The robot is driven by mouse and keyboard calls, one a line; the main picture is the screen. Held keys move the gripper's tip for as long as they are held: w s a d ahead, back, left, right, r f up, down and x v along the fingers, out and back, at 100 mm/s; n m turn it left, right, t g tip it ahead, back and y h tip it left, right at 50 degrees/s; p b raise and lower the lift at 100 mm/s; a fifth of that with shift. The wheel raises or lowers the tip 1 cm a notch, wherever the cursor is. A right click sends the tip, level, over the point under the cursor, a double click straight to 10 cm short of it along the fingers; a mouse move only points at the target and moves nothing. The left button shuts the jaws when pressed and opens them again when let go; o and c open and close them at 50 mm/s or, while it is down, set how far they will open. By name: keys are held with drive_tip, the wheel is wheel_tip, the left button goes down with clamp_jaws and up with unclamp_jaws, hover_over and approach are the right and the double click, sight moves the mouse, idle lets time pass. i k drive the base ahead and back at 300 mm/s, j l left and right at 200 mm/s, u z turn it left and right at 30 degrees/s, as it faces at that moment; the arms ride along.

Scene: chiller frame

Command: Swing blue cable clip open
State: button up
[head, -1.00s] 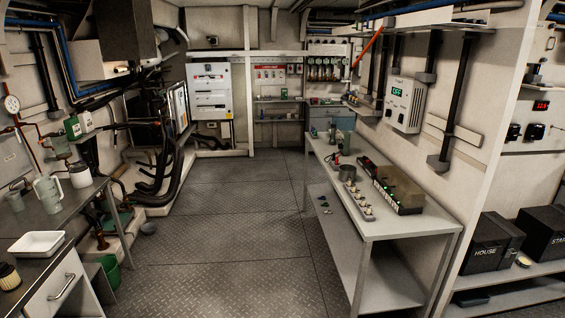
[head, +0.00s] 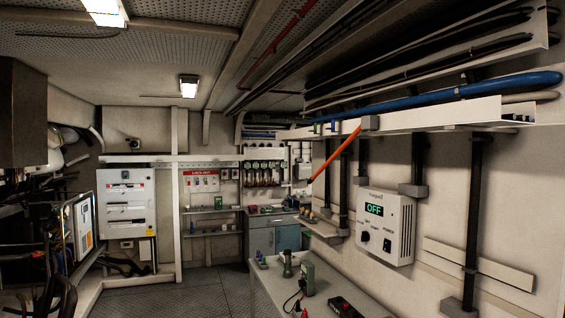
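A thick blue cable (head: 450,92) runs along the white overhead cable tray (head: 440,122) on the right wall. My gripper is not in view.
An orange bar (head: 336,153) slants down from the tray. A white control box reading OFF (head: 386,228) hangs on the right wall below it. A workbench (head: 350,290) with devices stands beneath. The floor (head: 195,292) left of the bench is clear.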

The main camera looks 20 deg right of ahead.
sight(333, 121)
drive_tip(key=i+z, duration=0.2)
drive_tip(key=i, duration=0.3)
drive_tip(key=i+j+z, duration=0.15)
drive_tip(key=i, duration=0.35)
drive_tip(key=i+j+z, duration=0.2)
drive_tip(key=i, duration=0.3)
